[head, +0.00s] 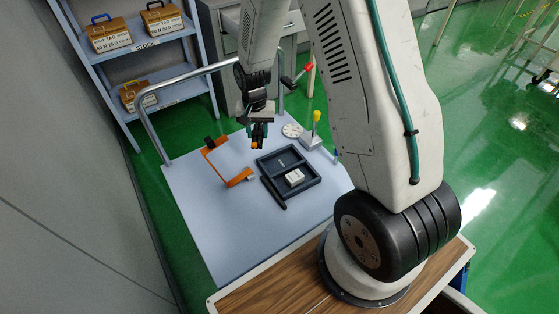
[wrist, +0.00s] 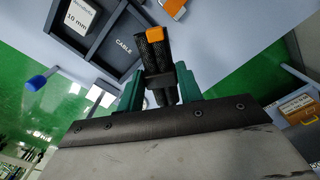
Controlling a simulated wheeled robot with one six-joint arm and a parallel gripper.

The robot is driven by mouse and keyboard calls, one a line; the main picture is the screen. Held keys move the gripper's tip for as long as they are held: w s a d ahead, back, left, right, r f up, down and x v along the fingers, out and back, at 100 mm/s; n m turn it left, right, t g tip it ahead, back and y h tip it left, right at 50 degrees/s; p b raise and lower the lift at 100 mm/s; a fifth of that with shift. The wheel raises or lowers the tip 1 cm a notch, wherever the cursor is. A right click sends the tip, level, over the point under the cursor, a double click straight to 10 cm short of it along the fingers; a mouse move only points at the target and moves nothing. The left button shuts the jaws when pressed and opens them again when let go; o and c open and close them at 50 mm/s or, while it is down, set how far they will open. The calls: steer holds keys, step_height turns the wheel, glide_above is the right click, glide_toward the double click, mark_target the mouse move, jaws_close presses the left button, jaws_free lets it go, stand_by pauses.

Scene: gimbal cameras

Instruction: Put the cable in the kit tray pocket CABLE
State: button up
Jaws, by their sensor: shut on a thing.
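My gripper (wrist: 160,84) is shut on the cable (wrist: 153,50), a bundled black coil with an orange band, which sticks out past the green fingertips. In the head view my gripper (head: 258,135) hangs above the table near the tray's far left corner, with the cable's orange band (head: 256,146) below it. The dark kit tray (head: 311,185) lies on the table. Its pocket marked CABLE (wrist: 122,47) is beside the held cable in the wrist view and looks empty where it shows. A white block marked 10 mm (wrist: 76,15) sits in another pocket.
An orange bracket (head: 239,180) stands left of the tray, and a dark bar (head: 273,194) lies along its left side. The table's (head: 215,225) front left is clear. Shelves (head: 150,45) stand behind.

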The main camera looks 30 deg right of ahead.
mark_target(281, 164)
steer(key=s+d+f+m, duration=0.1)
steer(key=s+d+m, duration=0.45)
steer(key=m, duration=0.45)
steer(key=shift+m, duration=0.5)
steer(key=f, duration=1)
steer(key=shift+w+d+f, duration=0.2)
steer(key=shift+f, duration=0.05)
steer(key=shift+f, duration=0.15)
steer(key=o, duration=0.7)
steer(key=shift+o, duration=0.2)
